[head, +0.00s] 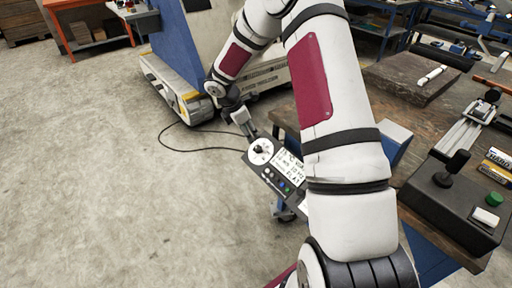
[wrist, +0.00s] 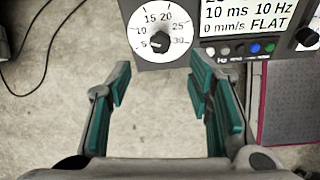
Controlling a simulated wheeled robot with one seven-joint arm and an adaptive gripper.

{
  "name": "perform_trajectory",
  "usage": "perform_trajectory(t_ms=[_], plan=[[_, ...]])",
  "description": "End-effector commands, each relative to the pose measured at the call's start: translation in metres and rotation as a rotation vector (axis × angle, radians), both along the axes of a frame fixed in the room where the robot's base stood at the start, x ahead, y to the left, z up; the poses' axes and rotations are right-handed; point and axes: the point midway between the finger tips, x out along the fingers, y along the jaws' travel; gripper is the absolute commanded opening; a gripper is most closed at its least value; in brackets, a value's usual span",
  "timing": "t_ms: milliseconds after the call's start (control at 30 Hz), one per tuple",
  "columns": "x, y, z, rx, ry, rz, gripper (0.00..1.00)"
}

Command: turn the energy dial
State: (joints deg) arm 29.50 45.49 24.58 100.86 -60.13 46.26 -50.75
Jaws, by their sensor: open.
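The energy dial (wrist: 160,30) is a white round scale with printed numbers and a dark knob (wrist: 158,42) on a grey control panel. In the wrist view it sits at the top centre, beyond my fingertips. The knob points toward the lower left, near the 5. In the head view the dial (head: 261,151) is at the panel's upper left end. My gripper (wrist: 160,80) is open and empty, its teal-padded fingers on either side below the dial. In the head view my gripper (head: 242,122) is just above and left of the dial, partly hidden by my arm.
The panel's screen (wrist: 245,18) reads 10 ms, 10 Hz, 0 mm/s, FLAT, with coloured buttons (wrist: 250,48) below. A workbench (head: 415,125) with a joystick box (head: 450,195) is at right. A blue and white machine (head: 190,50) stands behind. A black cable (head: 180,148) lies on open floor.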

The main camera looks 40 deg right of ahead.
Motion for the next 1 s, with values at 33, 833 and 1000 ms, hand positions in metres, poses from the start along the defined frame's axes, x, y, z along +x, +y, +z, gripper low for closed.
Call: perform_trajectory(t_ms=[33,833,1000], plan=[[0.000,-0.004,-0.011,0.001,0.003,-0.002,0.47],[0.004,-0.043,-0.101,0.000,0.000,-0.003,0.47],[0.004,-0.043,-0.101,0.000,0.000,-0.003,0.47]])
